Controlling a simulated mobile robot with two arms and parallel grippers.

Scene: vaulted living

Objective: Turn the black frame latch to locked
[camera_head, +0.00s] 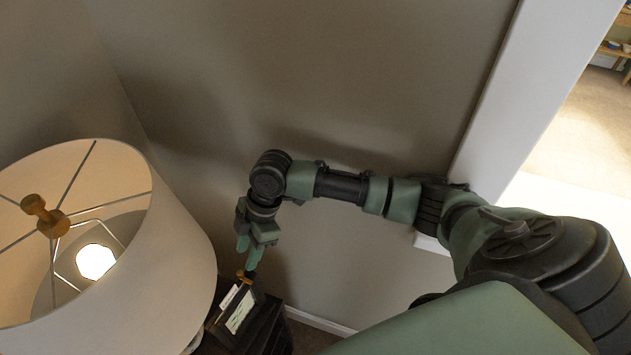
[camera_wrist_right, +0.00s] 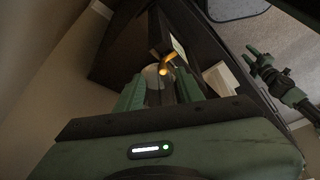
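The black frame (camera_head: 262,297) stands at the bottom of the head view beside the lamp, with a pale picture panel in it. A small brass latch lever (camera_head: 245,275) sits at its top edge. My right gripper (camera_head: 248,256) points down just above the latch. In the right wrist view the brass lever (camera_wrist_right: 168,64) shows just beyond the gap between the green fingers (camera_wrist_right: 158,88), which are apart with nothing held. I cannot tell whether a finger touches it. My left gripper (camera_wrist_right: 250,61) shows small at the right of the wrist view, its fingers apart and empty.
A large lit lamp with a white shade (camera_head: 185,245) stands close to the left of the frame. A dark stand (camera_head: 275,325) is under the frame. A plain wall (camera_head: 300,80) runs behind, and a white window or door trim (camera_head: 510,85) is at the right.

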